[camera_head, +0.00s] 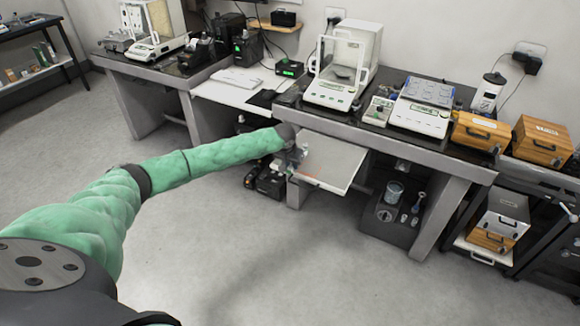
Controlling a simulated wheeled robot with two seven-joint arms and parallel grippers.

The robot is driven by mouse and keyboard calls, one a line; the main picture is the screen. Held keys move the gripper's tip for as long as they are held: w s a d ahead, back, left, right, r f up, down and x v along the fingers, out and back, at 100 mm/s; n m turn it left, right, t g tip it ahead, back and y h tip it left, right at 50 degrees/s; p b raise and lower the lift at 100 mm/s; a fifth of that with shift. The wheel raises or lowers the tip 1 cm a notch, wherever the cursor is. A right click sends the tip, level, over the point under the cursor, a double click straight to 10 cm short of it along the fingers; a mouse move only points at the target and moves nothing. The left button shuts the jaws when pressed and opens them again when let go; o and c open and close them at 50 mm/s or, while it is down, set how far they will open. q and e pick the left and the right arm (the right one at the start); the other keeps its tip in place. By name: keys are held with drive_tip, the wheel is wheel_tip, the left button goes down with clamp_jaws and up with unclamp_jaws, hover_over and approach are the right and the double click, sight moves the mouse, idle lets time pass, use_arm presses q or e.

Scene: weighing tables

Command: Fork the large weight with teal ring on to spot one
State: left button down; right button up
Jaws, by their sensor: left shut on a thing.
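My left gripper (294,160) is at the left edge of a white pull-out board (333,163) under the middle bench. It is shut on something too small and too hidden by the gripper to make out. My right gripper is not in view. A silvery cylinder (394,190) stands in a dark grey box (385,232) below the bench, beside smaller objects. I cannot make out a teal ring on it. Faint reddish marks show on the board near my gripper, but I cannot read a spot number.
On the bench stand a glass-sided balance (343,75), a flat balance (421,108) and wooden cases (478,130). A white low desk (235,88) lies to the left. Dark equipment (271,184) sits below my gripper. The floor in front is clear.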

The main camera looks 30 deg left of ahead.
use_arm(q)
drive_tip(key=shift+w, duration=0.1)
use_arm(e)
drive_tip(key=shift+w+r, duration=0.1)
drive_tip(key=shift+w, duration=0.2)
use_arm(q)
drive_tip(key=shift+p, duration=0.8)
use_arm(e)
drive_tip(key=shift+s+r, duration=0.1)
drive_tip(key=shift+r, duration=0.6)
use_arm(q)
drive_tip(key=shift+w, duration=1.05)
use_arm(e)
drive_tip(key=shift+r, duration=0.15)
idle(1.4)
use_arm(q)
drive_tip(key=shift+w+p, duration=0.5)
drive_tip(key=shift+w, duration=0.15)
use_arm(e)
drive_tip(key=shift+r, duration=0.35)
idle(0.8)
use_arm(q)
drive_tip(key=shift+f+t, duration=0.15)
drive_tip(key=shift+t, duration=0.35)
idle(1.0)
